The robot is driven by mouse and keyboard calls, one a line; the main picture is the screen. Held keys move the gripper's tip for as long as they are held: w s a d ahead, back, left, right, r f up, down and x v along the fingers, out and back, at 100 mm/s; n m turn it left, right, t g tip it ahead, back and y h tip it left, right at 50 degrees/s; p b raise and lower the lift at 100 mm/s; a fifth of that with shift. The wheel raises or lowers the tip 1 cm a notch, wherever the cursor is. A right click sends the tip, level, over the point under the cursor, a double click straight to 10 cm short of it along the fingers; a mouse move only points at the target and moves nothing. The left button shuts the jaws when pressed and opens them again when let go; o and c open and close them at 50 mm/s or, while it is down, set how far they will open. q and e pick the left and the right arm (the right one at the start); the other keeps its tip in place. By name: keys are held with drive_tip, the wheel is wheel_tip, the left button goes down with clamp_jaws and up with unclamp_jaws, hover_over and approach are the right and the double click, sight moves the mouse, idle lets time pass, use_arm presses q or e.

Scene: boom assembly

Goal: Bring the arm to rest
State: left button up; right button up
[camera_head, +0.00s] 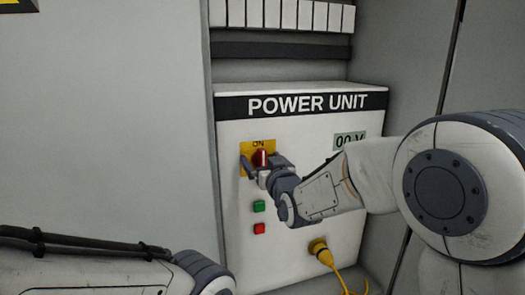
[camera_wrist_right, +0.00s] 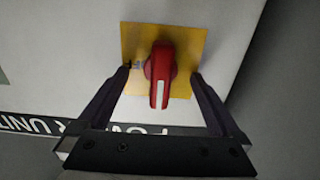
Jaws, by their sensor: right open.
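The red rotary knob (camera_head: 259,158) sits on a yellow plate (camera_head: 243,148) marked ON, on the front of the white power unit (camera_head: 300,130). My right gripper (camera_head: 257,168) is at the knob and partly covers it. In the right wrist view the knob (camera_wrist_right: 160,68) stands between the two open fingers of my right gripper (camera_wrist_right: 161,76), with a gap on each side. The knob's white mark points toward the POWER UNIT lettering. My left arm (camera_head: 100,272) lies at the lower left, and its gripper is out of view.
A display (camera_head: 349,140) reads what looks like 00 V, partly covered by my right arm. A green button (camera_head: 259,207) and a red button (camera_head: 259,229) are below the knob. A yellow plug (camera_head: 320,250) with a cable is at lower right. A grey panel (camera_head: 100,120) fills the left.

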drive_tip(key=shift+b+v, duration=1)
drive_tip(key=shift+b, duration=0.05)
drive_tip(key=shift+s+d, duration=0.15)
drive_tip(key=shift+s, duration=0.4)
